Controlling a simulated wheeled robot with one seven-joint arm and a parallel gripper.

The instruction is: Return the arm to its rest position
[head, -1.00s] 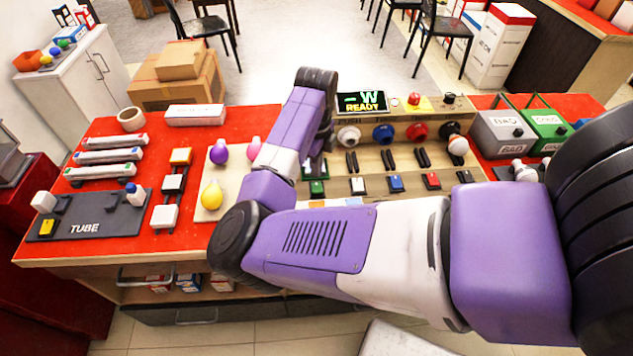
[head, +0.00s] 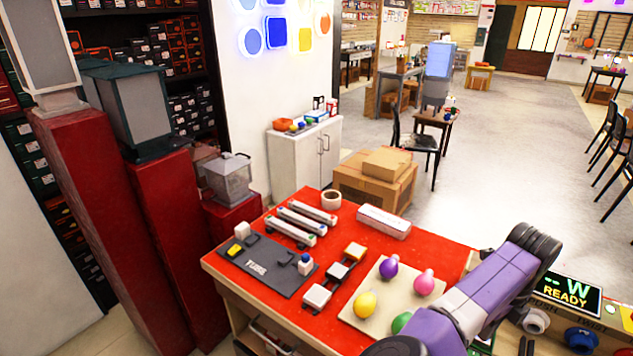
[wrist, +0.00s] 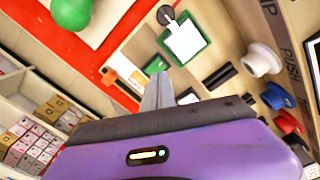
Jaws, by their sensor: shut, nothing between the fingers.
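My purple and white arm (head: 480,298) reaches in from the bottom right of the head view, over the red-topped bench (head: 225,258). Its upper bend stands just left of the READY display (head: 566,291). My gripper is out of sight in the head view. In the wrist view my gripper (wrist: 158,80) shows two grey fingers close together, shut and empty. They point toward the wooden console front (wrist: 215,60). I cannot tell how far the tips are from it.
A yellow bulb (head: 366,304), a purple bulb (head: 388,267) and a pink bulb (head: 424,283) stand on a board beside my arm. A blue knob (wrist: 276,97) and a red knob (wrist: 288,123) stick out at right in the wrist view. Open floor (head: 480,190) lies behind the bench.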

